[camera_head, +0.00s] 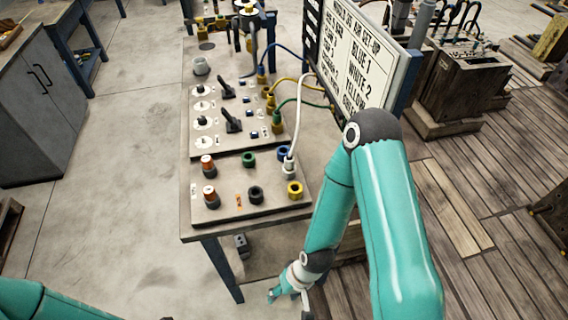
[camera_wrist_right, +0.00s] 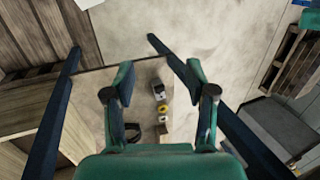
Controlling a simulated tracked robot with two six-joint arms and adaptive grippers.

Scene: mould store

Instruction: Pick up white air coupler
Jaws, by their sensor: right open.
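The white air coupler (camera_head: 289,168) stands upright on the front panel of the bench, at the end of a white hose that arches up behind it. A blue ring (camera_head: 283,153) is just behind it and a yellow ring (camera_head: 295,189) just in front. My right gripper (camera_head: 288,296) is low, in front of and below the bench's front edge, well apart from the coupler. I cannot make out the white coupler in that view. My left gripper is out of view; only part of my left arm shows.
The bench (camera_head: 187,236) also carries blue, yellow and green hoses, orange-capped knobs (camera_head: 208,164) and black switches. A sign board (camera_head: 358,60) stands at its right, close to my right arm.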

